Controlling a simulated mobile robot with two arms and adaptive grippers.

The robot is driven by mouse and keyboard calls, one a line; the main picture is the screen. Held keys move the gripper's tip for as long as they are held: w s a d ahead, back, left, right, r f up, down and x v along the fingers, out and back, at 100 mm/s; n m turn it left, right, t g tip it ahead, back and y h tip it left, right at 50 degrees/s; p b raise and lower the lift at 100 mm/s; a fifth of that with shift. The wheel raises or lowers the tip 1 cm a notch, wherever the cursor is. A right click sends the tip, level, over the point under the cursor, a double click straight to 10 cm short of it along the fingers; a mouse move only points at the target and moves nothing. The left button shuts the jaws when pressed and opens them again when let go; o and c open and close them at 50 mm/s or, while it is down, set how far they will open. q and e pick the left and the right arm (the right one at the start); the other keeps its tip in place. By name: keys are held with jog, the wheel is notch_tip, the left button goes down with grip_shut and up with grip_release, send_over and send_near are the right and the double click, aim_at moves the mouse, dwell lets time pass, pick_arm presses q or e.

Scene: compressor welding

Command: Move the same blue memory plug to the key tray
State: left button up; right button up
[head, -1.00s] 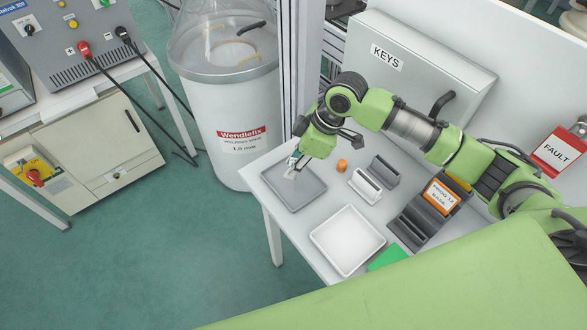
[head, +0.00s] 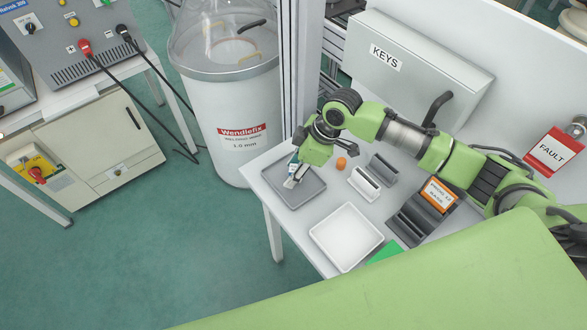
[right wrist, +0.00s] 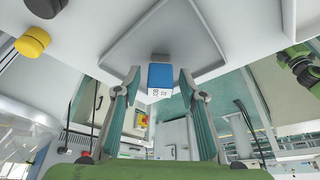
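The blue memory plug (right wrist: 160,77) shows in the right wrist view with a white printed label and a grey end at the grey tray's surface. My right gripper (right wrist: 159,74) is open, one finger on each side of the plug, with a narrow gap to each. In the head view my right gripper (head: 294,180) is low over the grey tray (head: 312,197), near its upper left part, and largely hides the plug. The grey tray also fills the top of the right wrist view (right wrist: 205,45). My left gripper is not in view.
An orange cap (head: 341,163), a white slotted holder (head: 364,184), a dark slotted holder (head: 383,170) and a dark rack (head: 407,229) stand right of the tray. An empty white tray (head: 346,237) lies in front. The KEYS cabinet (head: 425,80) stands behind.

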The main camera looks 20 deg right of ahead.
jog(key=shift+r, duration=0.1)
jog(key=b+v, duration=0.1)
jog(key=v, duration=1.1)
jog(key=shift+b, duration=0.35)
